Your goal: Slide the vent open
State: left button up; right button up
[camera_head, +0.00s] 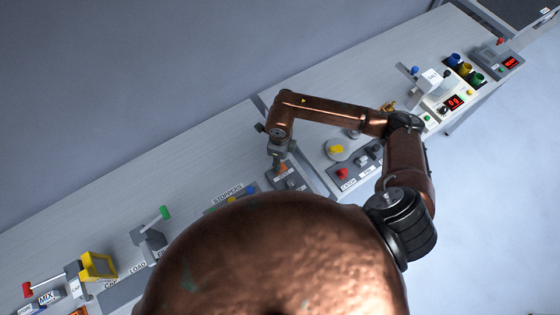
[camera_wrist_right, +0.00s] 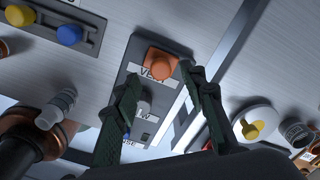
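The vent is a grey panel (camera_wrist_right: 172,45) with an orange knob (camera_wrist_right: 160,62) and a label that reads VENT, partly covered, in the right wrist view. In the head view the vent's orange knob (camera_head: 283,168) shows just below my right gripper (camera_head: 279,158). In the right wrist view my right gripper (camera_wrist_right: 160,72) is open, one dark finger on each side of the knob. I cannot tell whether either finger touches it. My left gripper is not in view.
A yellow knob on a white disc (camera_head: 335,148) and a red button (camera_head: 342,173) stand right of the vent. A strip with yellow and blue knobs (camera_wrist_right: 69,35) lies to its left. A green-tipped lever (camera_head: 152,229) stands farther left. My copper link hides the lower middle.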

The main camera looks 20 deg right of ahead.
notch_tip(320, 180, down, 2)
jog(key=shift+w+f, duration=0.1)
jog(key=shift+f, duration=0.3)
jog(key=c, duration=1.1)
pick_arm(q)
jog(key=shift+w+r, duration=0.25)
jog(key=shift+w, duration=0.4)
pick_arm(e)
grip_shut()
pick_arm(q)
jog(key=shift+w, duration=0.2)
